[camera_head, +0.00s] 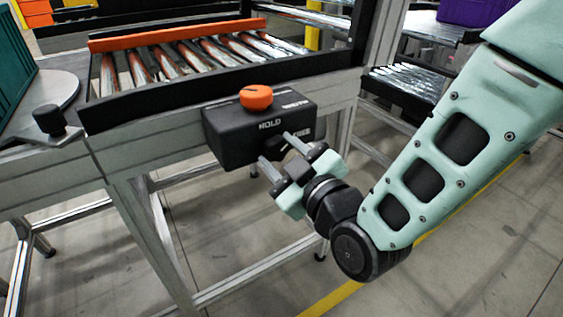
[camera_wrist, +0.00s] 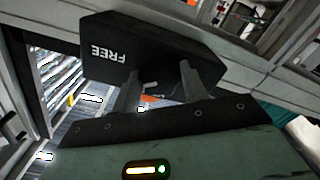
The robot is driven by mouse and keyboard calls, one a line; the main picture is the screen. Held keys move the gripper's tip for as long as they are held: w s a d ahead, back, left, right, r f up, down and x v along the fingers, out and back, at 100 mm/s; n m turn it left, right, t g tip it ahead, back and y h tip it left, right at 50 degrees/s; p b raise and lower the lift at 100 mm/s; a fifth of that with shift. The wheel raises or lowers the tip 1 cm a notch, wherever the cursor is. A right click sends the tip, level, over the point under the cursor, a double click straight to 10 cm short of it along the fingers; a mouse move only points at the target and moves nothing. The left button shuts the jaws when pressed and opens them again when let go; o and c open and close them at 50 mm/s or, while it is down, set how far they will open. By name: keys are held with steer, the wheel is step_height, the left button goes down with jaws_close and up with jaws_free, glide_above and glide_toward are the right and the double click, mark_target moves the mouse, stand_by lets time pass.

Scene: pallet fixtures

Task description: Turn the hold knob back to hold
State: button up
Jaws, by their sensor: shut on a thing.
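The orange hold knob (camera_head: 256,96) is round and sits on top of a black box (camera_head: 228,143) fixed to the conveyor's front rail. White lettering on the box reads HOLD in front of the knob, with another small label to its right. FREE is on the front side, and also shows on the box in the wrist view (camera_wrist: 120,52). My gripper (camera_head: 276,150) is at the box's front right, lower than the orange knob and apart from it. Its fingers (camera_wrist: 158,76) stand apart around a dark part by the FREE label; the contact is hard to see.
The roller conveyor (camera_head: 118,106) with an orange rail (camera_head: 180,34) lies behind the box. A black knob (camera_head: 48,120) stands on a plate at left, beside a teal bin (camera_head: 12,62). A purple bin (camera_head: 470,12) is at top right. Open floor lies below.

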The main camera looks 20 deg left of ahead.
steer(key=n+b, duration=0.2)
steer(key=n, duration=0.3)
steer(key=shift+f+n+b, duration=0.1)
steer(key=shift+n+b, duration=0.3)
steer(key=n+b, duration=0.1)
steer(key=n, duration=0.4)
steer(key=shift+n, duration=0.3)
steer(key=shift+n+b, duration=0.3)
steer(key=o, duration=1)
steer(key=shift+d, duration=0.15)
